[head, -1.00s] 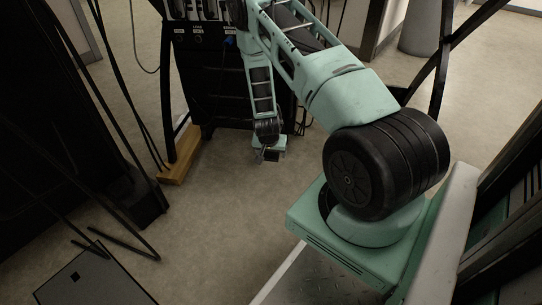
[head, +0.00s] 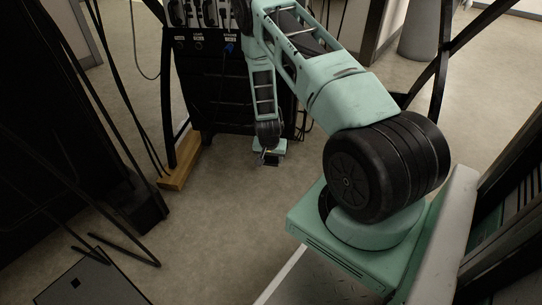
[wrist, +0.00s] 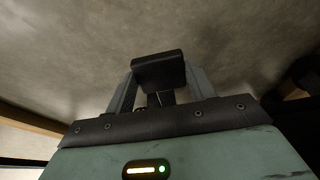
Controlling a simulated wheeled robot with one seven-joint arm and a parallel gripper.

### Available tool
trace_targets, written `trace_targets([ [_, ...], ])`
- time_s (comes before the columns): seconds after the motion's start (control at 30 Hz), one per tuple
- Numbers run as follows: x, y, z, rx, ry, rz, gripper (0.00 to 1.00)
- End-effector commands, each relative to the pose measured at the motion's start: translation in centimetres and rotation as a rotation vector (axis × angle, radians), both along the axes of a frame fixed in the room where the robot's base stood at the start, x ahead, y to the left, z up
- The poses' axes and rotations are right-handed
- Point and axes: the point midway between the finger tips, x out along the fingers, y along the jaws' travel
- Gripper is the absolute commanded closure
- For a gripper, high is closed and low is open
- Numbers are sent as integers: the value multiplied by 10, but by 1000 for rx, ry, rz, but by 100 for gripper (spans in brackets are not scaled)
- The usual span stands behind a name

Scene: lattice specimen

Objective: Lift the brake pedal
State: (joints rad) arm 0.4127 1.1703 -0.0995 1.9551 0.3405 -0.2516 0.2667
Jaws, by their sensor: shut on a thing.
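My gripper (head: 271,158) hangs low over the floor in front of a dark cabinet in the head view. In the wrist view its two grey fingers (wrist: 203,84) stand on either side of a small black pad (wrist: 158,69), which looks like the brake pedal. The gripper is shut on this part. The pad's face shows, with a thin dark stem below it partly hidden between the fingers. The pedal is too small to make out in the head view. I cannot tell whether it touches anything else.
The dark cabinet (head: 213,100) with sockets and a blue plug stands behind my gripper. A wooden block (head: 180,168) lies left of it, with black posts and cables. A grey plate (head: 95,285) lies at the lower left. The floor (head: 225,220) nearer me is clear.

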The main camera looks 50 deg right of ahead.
Motion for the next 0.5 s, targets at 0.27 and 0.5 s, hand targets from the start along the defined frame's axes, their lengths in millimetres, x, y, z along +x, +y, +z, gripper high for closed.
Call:
trace_targets([
  [0.27,0,0,28,179,101,-3,87],
  [0.5,1,-2,34,271,155,-1,87],
])
